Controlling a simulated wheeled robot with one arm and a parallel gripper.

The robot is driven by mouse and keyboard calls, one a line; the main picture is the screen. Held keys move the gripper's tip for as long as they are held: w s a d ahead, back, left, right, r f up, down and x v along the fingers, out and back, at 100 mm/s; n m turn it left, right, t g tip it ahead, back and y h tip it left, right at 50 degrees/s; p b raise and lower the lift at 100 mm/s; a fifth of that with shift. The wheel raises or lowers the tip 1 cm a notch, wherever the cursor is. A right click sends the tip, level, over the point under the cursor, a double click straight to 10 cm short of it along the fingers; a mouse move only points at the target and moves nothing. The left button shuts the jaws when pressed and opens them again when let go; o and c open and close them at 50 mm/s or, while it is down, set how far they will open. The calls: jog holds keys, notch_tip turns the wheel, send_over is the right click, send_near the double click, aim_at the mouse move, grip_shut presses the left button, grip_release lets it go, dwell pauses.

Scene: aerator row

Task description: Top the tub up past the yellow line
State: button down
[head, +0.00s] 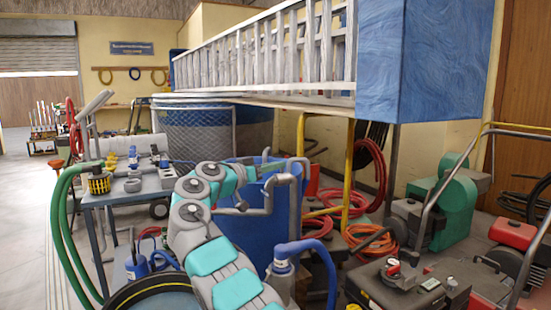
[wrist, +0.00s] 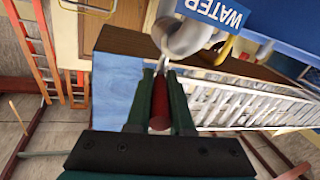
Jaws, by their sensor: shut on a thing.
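In the wrist view my gripper (wrist: 160,78) has its two dark green fingers closed on a red handle (wrist: 159,105). The handle's far end meets a grey rounded pipe or tap body (wrist: 185,36), beside a blue sign reading WATER (wrist: 222,12). A blue tub or tank (head: 257,222) stands behind my arm.
A blue-grey cart (head: 130,196) with fittings and green hoses (head: 62,225) stands at the left. A white railing (head: 265,55) and blue block (head: 425,60) run overhead. Red and orange hoses (head: 370,240) and machines (head: 405,290) crowd the right. Floor is clear at far left.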

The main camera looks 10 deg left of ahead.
jog(key=shift+a+m+p, duration=0.1)
jog(key=shift+m+p, duration=0.2)
jog(key=shift+p, duration=0.05)
dwell(0.3)
jog(key=c, duration=0.8)
grip_release()
jog(key=v, duration=0.7)
jog(key=shift+s+a+g+h+b, duration=0.15)
jog(key=shift+a+g+h+b, duration=0.2)
jog(key=shift+h+b, duration=0.1)
